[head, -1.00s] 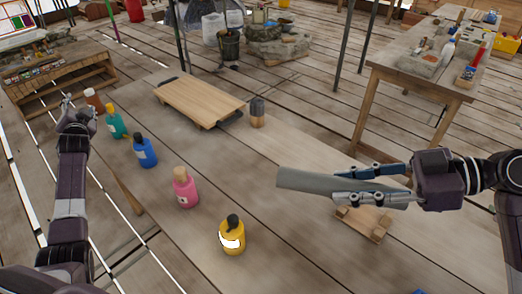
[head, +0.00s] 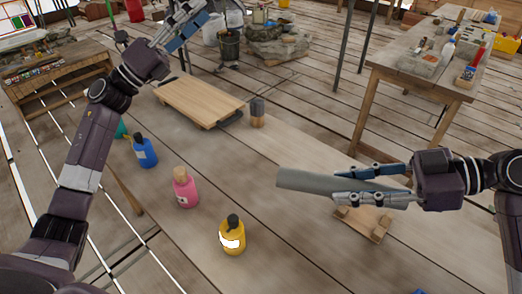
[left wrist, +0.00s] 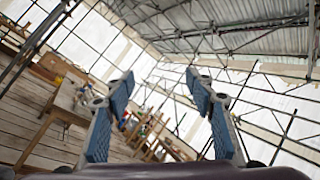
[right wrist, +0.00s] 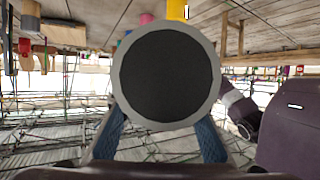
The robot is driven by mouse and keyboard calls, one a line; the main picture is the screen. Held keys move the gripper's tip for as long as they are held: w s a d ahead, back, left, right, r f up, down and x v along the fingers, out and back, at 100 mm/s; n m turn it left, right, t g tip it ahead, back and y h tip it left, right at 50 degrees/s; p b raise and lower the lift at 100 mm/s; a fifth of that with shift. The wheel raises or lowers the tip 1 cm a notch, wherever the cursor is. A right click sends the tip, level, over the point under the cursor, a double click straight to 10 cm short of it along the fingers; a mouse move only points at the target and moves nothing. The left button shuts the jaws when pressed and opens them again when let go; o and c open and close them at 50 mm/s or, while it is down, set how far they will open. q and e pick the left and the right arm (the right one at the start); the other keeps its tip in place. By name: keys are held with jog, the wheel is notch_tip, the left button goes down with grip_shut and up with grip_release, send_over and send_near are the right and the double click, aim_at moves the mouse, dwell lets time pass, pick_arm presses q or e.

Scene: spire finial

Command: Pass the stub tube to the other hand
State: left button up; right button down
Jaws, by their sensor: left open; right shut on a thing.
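The stub tube (head: 310,182) is a grey cylinder, held roughly level above the table at the right of the head view. My right gripper (head: 350,185) is shut on it, and its free end points left. In the right wrist view the stub tube (right wrist: 167,76) shows end-on as a pale ring with a dark inside, between the blue finger pads. My left gripper (head: 185,25) is raised at the top of the head view, well apart from the tube. In the left wrist view my left gripper (left wrist: 160,110) is open and empty.
A yellow bottle (head: 232,236), a pink bottle (head: 185,188) and a blue bottle (head: 145,152) stand along the table's left side. A wooden board (head: 200,100) lies at the back beside a dark-topped cylinder (head: 257,113). A small wooden stand (head: 362,226) is below my right gripper.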

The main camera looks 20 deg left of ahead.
pick_arm(q)
jog(key=s+d+f+m+g+h, duration=0.1)
jog(key=s+d+m+g+h, duration=0.15)
jog(key=d, duration=0.25)
jog(key=s+d+f+m+g+h, duration=0.1)
jog(key=s+d+f+m+g, duration=0.1)
jog(key=d+m+g, duration=0.25)
jog(key=m+g+y, duration=0.5)
jog(key=m+g, duration=0.4)
jog(key=g, duration=0.2)
send_near(317, 183)
jog(key=x, duration=0.3)
jog(key=w+f+x, duration=0.1)
jog(key=x, duration=0.6)
jog(key=shift+w+f, duration=0.2)
jog(key=shift+f, duration=0.15)
jog(key=shift+c, duration=0.6)
jog(key=c, duration=1.2)
grip_shut()
pick_arm(e)
jog(key=c, duration=1.4)
grip_release()
